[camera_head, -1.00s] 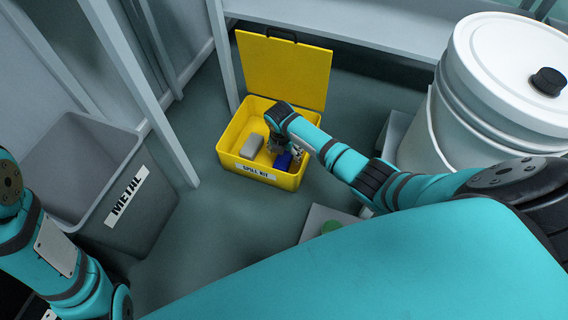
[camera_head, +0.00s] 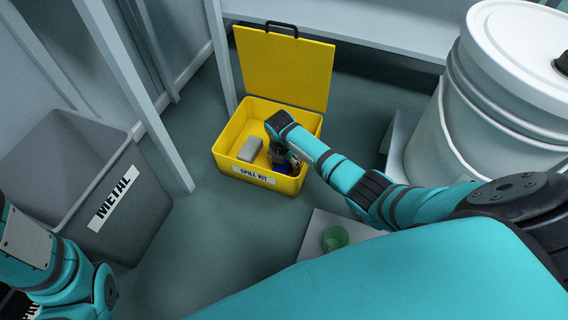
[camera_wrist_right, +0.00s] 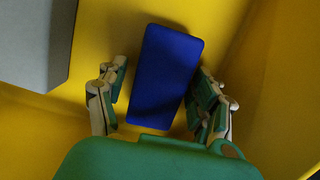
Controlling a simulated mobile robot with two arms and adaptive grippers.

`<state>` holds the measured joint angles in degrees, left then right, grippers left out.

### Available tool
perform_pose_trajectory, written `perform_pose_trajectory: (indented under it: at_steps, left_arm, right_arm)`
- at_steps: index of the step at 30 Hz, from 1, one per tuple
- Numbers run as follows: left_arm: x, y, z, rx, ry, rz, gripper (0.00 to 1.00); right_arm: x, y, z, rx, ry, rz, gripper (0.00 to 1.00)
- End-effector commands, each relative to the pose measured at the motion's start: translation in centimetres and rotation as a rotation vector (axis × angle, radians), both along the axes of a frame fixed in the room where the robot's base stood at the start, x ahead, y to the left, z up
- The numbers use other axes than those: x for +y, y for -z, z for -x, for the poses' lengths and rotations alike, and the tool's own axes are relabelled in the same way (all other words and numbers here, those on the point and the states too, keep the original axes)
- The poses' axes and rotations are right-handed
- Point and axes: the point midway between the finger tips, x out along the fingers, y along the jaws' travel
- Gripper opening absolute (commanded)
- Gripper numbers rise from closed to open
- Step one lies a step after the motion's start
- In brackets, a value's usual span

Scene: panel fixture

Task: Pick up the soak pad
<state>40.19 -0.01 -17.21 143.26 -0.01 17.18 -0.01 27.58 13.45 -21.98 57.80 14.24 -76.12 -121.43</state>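A dark blue rectangular block (camera_wrist_right: 165,78), which looks like the soak pad, lies in the open yellow spill kit box (camera_head: 226,163). In the head view most of it is hidden behind my right gripper (camera_head: 283,160). A grey block (camera_head: 250,149) lies to its left in the same box and shows at the left of the right wrist view (camera_wrist_right: 35,40). My right gripper (camera_wrist_right: 161,75) is open, reaching down into the box with one finger on each side of the blue block. A gap shows at the left finger; the right finger is very close. My left gripper is out of view.
The box's raised lid (camera_head: 283,68) stands behind it. A grey METAL bin (camera_head: 135,215) is at left beside a pale post (camera_head: 140,95). A large white bucket (camera_head: 470,130) stands at right. A green cup (camera_head: 335,238) sits on a light surface in front.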

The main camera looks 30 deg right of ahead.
Motion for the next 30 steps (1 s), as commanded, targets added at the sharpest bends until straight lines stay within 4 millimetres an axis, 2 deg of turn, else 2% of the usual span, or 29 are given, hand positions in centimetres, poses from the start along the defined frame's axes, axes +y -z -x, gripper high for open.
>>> perform_pose_trajectory:
  at_steps: [1, 9, 16, 20, 26, 30]
  left_arm:
    - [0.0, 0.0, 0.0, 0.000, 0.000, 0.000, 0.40]
    - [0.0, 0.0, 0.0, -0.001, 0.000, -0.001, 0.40]
    - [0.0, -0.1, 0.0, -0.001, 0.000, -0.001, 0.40]
    - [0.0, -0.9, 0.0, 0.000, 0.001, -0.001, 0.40]
    - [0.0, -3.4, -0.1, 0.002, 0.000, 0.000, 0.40]
    - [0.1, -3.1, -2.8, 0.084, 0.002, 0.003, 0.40]
  right_arm:
    - [0.0, 0.0, 0.0, 0.000, 0.000, 0.000, 0.58]
    - [0.0, 0.0, 0.0, 0.000, 0.000, 0.000, 0.25]
    - [0.0, -0.1, 0.0, 0.000, 0.000, 0.000, 0.25]
    - [0.0, -1.0, 0.0, -0.001, 0.000, 0.001, 0.25]
    - [-0.1, -4.2, -0.1, -0.002, 0.000, 0.001, 0.25]
    - [-0.1, -6.9, 0.0, -0.001, 0.000, 0.001, 0.25]
